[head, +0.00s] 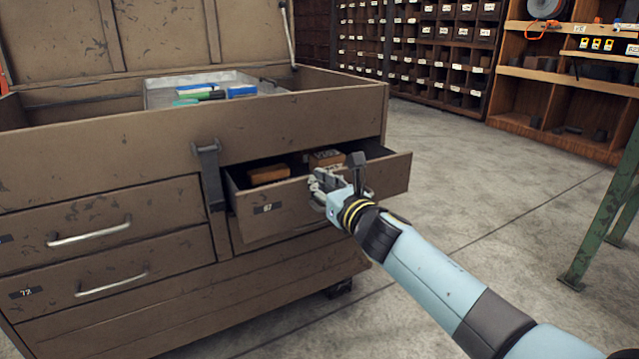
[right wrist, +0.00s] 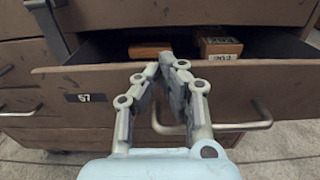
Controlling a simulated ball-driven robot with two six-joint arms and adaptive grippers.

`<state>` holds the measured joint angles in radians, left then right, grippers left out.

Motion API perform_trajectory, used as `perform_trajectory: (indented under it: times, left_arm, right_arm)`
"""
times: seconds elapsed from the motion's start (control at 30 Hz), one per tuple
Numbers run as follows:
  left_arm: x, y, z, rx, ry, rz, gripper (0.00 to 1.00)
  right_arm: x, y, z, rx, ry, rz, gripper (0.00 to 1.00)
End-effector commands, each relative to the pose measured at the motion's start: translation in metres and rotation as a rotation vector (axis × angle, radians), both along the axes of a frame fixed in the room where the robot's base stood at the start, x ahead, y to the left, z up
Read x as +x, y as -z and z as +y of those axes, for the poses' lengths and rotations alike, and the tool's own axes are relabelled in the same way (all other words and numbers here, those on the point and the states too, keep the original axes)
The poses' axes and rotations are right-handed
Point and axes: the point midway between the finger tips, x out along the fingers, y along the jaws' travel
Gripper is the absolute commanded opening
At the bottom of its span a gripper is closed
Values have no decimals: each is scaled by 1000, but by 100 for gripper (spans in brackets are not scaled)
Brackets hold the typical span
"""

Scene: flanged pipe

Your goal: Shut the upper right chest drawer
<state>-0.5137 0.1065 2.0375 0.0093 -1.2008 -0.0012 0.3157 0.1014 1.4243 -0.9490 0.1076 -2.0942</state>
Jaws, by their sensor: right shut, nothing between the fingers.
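The upper right chest drawer (head: 285,210) is pulled out of the brown chest (head: 120,150) and holds small boxes. In the right wrist view the drawer front (right wrist: 100,85) spans the picture, with a number label and a metal handle (right wrist: 240,125). My right gripper (head: 322,182) is at the middle of the drawer front. In the right wrist view its fingers (right wrist: 165,62) are closed together with nothing between them, their tips near the front's top edge and overlapping part of the handle. I cannot tell whether they touch. My left gripper is not in view.
The chest's lid is up, and a tray (head: 160,92) with blue and green items sits in its top. An orange box (head: 267,174) lies in the drawer. Green metal legs (head: 600,220) stand at right. Shelves (head: 560,90) line the back; the floor between is clear.

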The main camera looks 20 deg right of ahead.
Motion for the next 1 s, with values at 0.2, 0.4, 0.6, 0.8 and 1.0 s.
perform_trajectory:
  times: [0.2,0.4,0.6,0.8,1.0]
  left_arm:
    - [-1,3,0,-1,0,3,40]
    - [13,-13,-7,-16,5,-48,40]
    - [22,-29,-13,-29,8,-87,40]
    - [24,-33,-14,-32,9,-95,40]
    - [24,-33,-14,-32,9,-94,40]
  right_arm:
    - [9,1,1,0,1,-1,0]
    - [56,4,4,2,1,1,0]
    - [89,4,7,1,1,2,0]
    - [94,0,7,0,0,1,0]
    - [93,0,7,0,0,0,0]
